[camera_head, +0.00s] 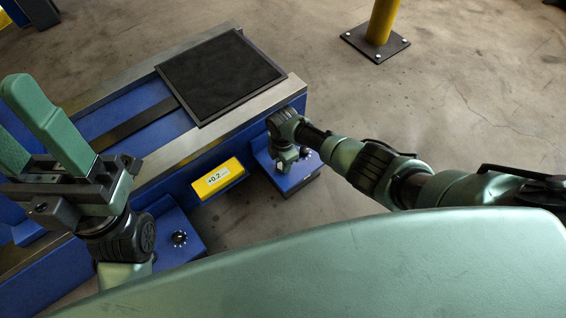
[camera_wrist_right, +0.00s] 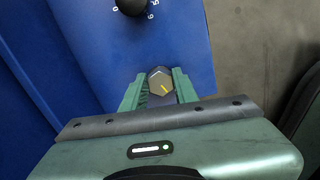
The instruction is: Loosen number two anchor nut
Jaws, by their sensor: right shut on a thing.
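The anchor nut (camera_wrist_right: 160,82) is a dark hex nut with a yellow mark on its top, on a blue foot plate (camera_wrist_right: 185,30) of the machine. My right gripper (camera_wrist_right: 160,88) is shut on this nut, with one green finger on each side of it. In the head view my right gripper (camera_head: 285,160) points down at the blue foot plate (camera_head: 262,160), and the nut is hidden there. My left gripper (camera_head: 40,130) is raised at the left in the head view, with its two green fingers apart and nothing between them.
A black knob with numbers (camera_wrist_right: 130,5) sits beyond the nut. A yellow display (camera_head: 218,178) reading +0.2 is on the blue machine's side. Another foot plate (camera_head: 195,240) carries a dark round dial or nut (camera_head: 179,238). A yellow post (camera_head: 382,20) stands behind. Floor at the right is clear.

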